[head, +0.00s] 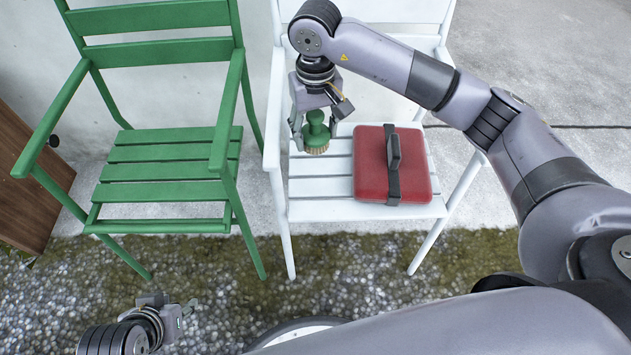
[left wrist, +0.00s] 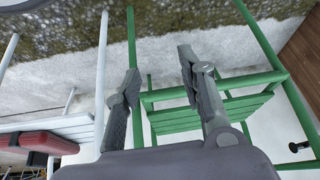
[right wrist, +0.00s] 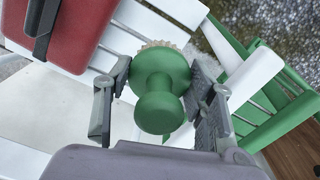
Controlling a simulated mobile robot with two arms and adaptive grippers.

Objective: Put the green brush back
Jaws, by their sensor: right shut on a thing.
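The green brush (head: 316,131) has a round green knob and body with pale bristles below. It is upright at the left side of the white chair's slatted seat (head: 320,210); I cannot tell if its bristles touch the slats. My right gripper (head: 316,126) is shut on the brush from above. In the right wrist view the brush (right wrist: 160,88) sits between the two fingers, knob toward the camera. My left gripper (head: 183,308) is low at the front left, away from the chairs. In the left wrist view its fingers (left wrist: 158,85) are spread apart with nothing between them.
A red case with a dark strap (head: 370,165) lies on the white seat, right of the brush. A green chair (head: 165,170) stands left, its seat empty. A brown wooden panel (head: 38,190) is at the far left. Mossy gravel (head: 350,265) lies in front.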

